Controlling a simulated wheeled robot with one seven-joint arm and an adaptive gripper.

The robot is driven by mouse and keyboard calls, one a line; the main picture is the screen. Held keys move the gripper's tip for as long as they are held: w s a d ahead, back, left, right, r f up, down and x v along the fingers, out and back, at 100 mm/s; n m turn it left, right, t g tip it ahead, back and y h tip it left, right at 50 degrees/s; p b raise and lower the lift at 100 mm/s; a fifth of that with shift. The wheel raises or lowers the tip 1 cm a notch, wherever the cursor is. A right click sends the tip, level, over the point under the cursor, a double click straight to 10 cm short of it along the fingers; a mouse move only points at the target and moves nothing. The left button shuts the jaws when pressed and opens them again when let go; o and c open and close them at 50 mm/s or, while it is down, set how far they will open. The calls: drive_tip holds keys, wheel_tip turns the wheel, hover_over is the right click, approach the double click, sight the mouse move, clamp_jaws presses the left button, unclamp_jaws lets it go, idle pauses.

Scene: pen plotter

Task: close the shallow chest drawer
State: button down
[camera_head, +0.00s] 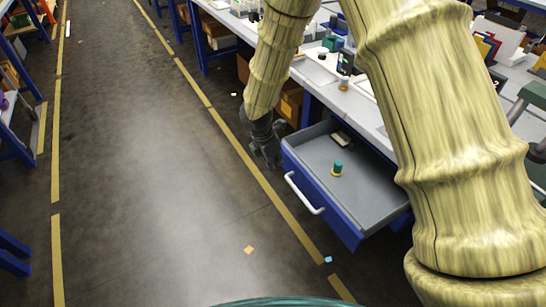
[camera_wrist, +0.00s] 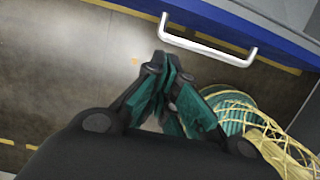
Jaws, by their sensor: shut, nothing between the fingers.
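The shallow chest drawer (camera_head: 357,185) stands pulled out from under the workbench, with a blue front and a grey inside. Its white bar handle (camera_head: 303,193) is on the front face; the handle also shows in the wrist view (camera_wrist: 207,47). A small teal and yellow item (camera_head: 337,169) and a dark block (camera_head: 341,140) lie in the drawer. My gripper (camera_head: 272,160) is beside the drawer's far front corner. In the wrist view my gripper (camera_wrist: 158,62) is shut and empty, with its fingertips just short of the handle's left end; I cannot tell the depth gap.
The workbench (camera_head: 372,119) carries many small items. Cardboard boxes (camera_head: 290,104) sit beneath it. The grey floor (camera_head: 140,170) to the left is wide and clear, with yellow tape lines and small scraps. My arm covers much of the bench at right.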

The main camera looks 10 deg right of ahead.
sight(287, 176)
drive_tip(key=d+f, duration=0.2)
drive_tip(key=w+d+f, duration=0.1)
drive_tip(key=f, duration=0.1)
drive_tip(key=shift+w+d+f, duration=0.2)
drive_tip(key=shift+d+f, duration=0.15)
drive_tip(key=shift+f, duration=0.05)
drive_tip(key=shift+w+d, duration=0.2)
drive_tip(key=shift+d, duration=0.4)
drive_tip(key=shift+d+p, duration=0.1)
drive_tip(key=shift+p, duration=0.2)
drive_tip(key=w+d+p, duration=0.3)
drive_tip(key=w+d, duration=0.1)
drive_tip(key=d, duration=0.6)
drive_tip(key=w+d+p, duration=0.3)
drive_tip(key=w+d, duration=0.1)
drive_tip(key=d, duration=0.7)
drive_tip(key=shift+d+p, duration=0.3)
drive_tip(key=shift+p, duration=0.05)
